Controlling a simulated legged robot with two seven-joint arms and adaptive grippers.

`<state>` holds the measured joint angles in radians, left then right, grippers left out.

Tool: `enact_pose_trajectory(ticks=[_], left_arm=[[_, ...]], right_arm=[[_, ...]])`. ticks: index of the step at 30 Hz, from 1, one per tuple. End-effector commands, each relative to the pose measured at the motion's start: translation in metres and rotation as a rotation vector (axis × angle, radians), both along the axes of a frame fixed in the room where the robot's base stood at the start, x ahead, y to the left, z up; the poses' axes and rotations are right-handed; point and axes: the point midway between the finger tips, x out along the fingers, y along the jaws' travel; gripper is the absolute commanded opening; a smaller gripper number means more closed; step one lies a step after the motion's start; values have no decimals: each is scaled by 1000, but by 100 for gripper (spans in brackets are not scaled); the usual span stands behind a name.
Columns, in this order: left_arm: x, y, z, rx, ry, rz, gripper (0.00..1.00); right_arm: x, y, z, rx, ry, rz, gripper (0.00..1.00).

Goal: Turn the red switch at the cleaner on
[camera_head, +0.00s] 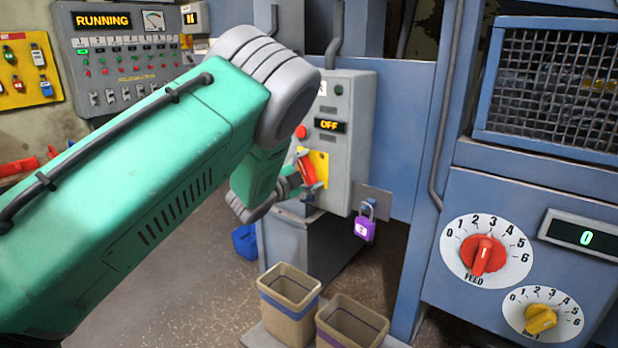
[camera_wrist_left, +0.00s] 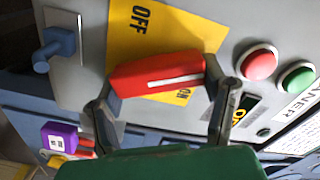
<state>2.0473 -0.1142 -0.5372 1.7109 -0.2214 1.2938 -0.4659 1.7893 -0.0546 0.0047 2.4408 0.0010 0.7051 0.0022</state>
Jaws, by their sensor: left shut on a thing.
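The red switch (camera_head: 308,172) sits on a yellow plate (camera_head: 320,163) on the grey cleaner box (camera_head: 350,130). The box display (camera_head: 330,126) reads OFF. My left gripper (camera_head: 297,180) is at the switch, partly hidden behind its own arm. In the left wrist view its two fingers (camera_wrist_left: 162,92) are shut on the red switch handle (camera_wrist_left: 155,72), one at each end. A white line runs along the handle. The yellow plate (camera_wrist_left: 145,38) shows OFF above the handle and ON, partly covered, below it. My right gripper is out of view.
A purple padlock (camera_head: 364,226) hangs at the box's lower right. Red (camera_wrist_left: 257,62) and green (camera_wrist_left: 297,78) buttons are close beside the switch. Two bins (camera_head: 289,300) stand below. A feed panel with a red knob (camera_head: 485,254) is at right.

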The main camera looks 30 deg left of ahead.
Motion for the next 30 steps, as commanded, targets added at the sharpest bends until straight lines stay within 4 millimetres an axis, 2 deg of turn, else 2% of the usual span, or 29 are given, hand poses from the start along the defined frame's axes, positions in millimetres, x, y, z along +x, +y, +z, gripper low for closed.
enact_pose_trajectory(ticks=[3,15,30], left_arm=[[2,-3,1,111,-21,-6,38],[2,-5,-3,403,-40,-4,38],[1,-5,-5,521,-43,-6,38]], right_arm=[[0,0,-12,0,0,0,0],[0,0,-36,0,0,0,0],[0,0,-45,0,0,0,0]])
